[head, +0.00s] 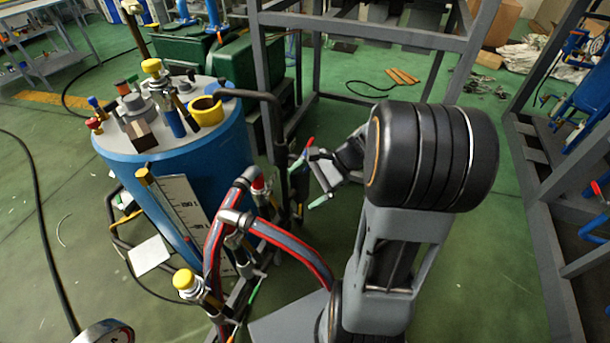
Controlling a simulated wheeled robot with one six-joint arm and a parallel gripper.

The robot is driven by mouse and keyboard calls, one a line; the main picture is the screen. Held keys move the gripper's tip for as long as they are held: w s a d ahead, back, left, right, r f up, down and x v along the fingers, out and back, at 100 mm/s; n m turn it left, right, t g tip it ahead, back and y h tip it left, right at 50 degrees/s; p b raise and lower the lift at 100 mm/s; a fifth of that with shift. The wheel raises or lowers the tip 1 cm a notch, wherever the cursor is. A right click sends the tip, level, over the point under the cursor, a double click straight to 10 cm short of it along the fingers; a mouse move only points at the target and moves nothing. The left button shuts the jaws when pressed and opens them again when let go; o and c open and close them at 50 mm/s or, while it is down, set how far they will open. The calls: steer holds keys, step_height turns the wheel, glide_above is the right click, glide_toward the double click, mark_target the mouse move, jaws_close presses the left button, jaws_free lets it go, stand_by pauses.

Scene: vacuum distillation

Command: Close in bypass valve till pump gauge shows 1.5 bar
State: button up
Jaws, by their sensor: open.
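My gripper (312,172) is open and empty, with one red-tipped and one green-tipped finger. It is right of the blue tank, pointing left toward the pipework. A red valve knob (258,184) sits on a pipe fitting a short way left of the fingers, apart from them. A yellow valve knob (184,280) stands on fittings lower left. I cannot tell which knob is the bypass valve. A round gauge (105,333) is cut off at the bottom left edge; its reading cannot be made out, and I cannot tell whether it is the pump gauge.
The blue tank (180,170) carries several fittings on its lid. Red and grey hoses (295,250) arch between the pipework and my arm. A grey frame (385,35) stands behind; another rack (545,190) is at right. Green floor (480,285) is clear at lower right.

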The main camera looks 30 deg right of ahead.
steer(key=w+d+f+m+t+y+b, duration=0.1)
steer(key=w+d+f+m+t+b, duration=0.25)
steer(key=d+m+t, duration=0.35)
steer(key=w+d+f+m+t+y+b, duration=0.1)
steer(key=w+d+f+m+t+b, duration=0.1)
steer(key=d+f+m+t, duration=0.45)
steer(key=w+a+b, duration=0.1)
steer(key=w+a, duration=0.1)
steer(key=w, duration=0.1)
steer(key=w+a+r+n+g+b, duration=0.1)
steer(key=w+a, duration=0.1)
steer(key=w, duration=0.1)
steer(key=w+a+r+g+b, duration=0.1)
steer(key=w+a, duration=0.1)
steer(key=w, duration=0.1)
steer(key=shift+w+a+r+n+g, duration=0.1)
steer(key=shift+a+r+n+g, duration=0.05)
steer(key=shift+a+n+g, duration=0.15)
steer(key=shift+c, duration=0.4)
steer(key=c, duration=0.7)
steer(key=shift+o, duration=0.2)
steer(key=shift+r, duration=0.1)
steer(key=shift+p, duration=0.35)
